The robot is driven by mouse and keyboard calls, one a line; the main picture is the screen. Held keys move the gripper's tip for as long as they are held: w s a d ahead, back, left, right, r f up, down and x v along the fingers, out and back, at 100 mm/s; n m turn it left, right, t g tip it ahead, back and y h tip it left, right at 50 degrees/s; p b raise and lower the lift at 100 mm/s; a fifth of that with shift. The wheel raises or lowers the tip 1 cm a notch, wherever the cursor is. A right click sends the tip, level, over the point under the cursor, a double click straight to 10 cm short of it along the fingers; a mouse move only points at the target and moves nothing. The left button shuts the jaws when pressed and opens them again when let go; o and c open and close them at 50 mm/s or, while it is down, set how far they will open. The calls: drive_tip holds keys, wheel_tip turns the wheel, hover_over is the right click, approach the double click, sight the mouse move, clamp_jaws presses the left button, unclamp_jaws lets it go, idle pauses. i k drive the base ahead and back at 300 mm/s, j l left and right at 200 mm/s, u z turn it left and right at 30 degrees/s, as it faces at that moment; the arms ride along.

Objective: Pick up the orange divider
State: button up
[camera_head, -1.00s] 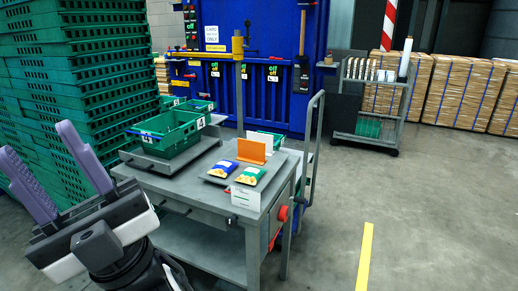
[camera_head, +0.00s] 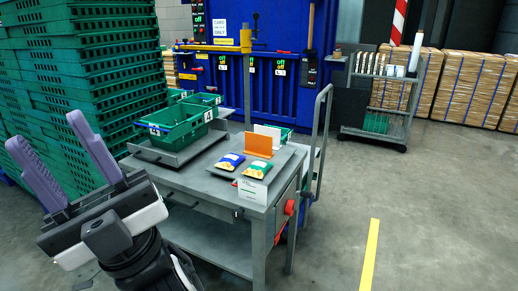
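The orange divider (camera_head: 258,145) stands upright on the right part of the grey table (camera_head: 215,187), behind two food packets. A blue and yellow packet (camera_head: 230,161) and a green and yellow packet (camera_head: 257,169) lie on a dark tray in front of it. A white panel (camera_head: 268,130) shows just behind the divider. My gripper (camera_head: 44,135) is at the left of the view, in front of the table and apart from the divider. Its two purple fingers are spread wide, with nothing between them.
A green crate (camera_head: 180,131) sits on the table's left part. Tall stacks of green crates (camera_head: 80,70) stand behind my gripper. A cart handle (camera_head: 322,140) rises at the table's right edge. A white card (camera_head: 252,190) hangs at the front. The floor to the right is clear.

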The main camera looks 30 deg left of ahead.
sight(261, 146)
drive_tip(key=i+l+u, duration=0.85)
drive_tip(key=i, duration=0.25)
drive_tip(key=i+l+u, duration=0.25)
drive_tip(key=i, duration=0.25)
drive_tip(key=i+l, duration=0.1)
drive_tip(key=i, duration=0.2)
